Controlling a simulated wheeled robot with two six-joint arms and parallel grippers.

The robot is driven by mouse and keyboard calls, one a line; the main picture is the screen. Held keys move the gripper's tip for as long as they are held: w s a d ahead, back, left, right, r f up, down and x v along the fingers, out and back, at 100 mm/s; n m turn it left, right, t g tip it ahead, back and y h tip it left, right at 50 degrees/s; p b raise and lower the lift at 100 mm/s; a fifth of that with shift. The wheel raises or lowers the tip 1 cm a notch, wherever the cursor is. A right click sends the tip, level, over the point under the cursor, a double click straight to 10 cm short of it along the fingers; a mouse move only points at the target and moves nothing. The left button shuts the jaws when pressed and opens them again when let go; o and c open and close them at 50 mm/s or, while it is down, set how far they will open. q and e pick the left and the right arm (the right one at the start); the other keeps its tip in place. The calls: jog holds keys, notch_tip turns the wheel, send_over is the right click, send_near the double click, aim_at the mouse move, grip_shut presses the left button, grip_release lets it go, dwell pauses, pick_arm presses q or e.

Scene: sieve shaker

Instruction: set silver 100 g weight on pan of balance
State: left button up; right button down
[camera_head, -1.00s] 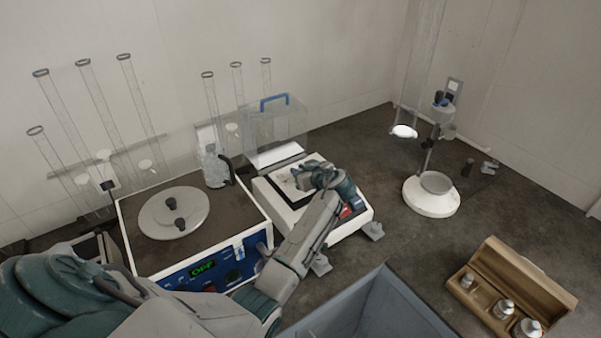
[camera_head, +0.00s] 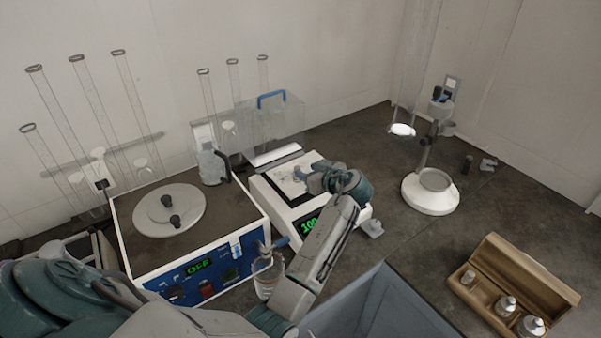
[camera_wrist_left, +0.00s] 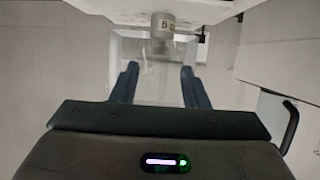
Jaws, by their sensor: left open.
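The silver 100 g weight (camera_head: 298,172) appears as a small grey shape on the light pan of the balance (camera_head: 288,187), partly hidden by my gripper. The balance's green display (camera_head: 309,224) shows digits starting with "10", partly covered by my arm. My left gripper (camera_head: 308,181) is low over the balance, just right of the weight. In the left wrist view its two dark fingers (camera_wrist_left: 161,84) are spread apart with nothing clamped between them. A grey cylinder (camera_wrist_left: 162,26) with dark marks shows beyond the fingertips. My right gripper is not in view.
A clear cover with a blue handle (camera_head: 272,120) stands behind the balance. The sieve shaker base (camera_head: 130,215) is close on the left. A wooden weight box (camera_head: 505,275) with several weights lies at right. A white-based stand (camera_head: 430,196) stands behind it.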

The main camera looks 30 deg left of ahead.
pick_arm(q)
jog(key=shift+b+v, duration=0.7)
jog(key=shift+v, duration=2.25)
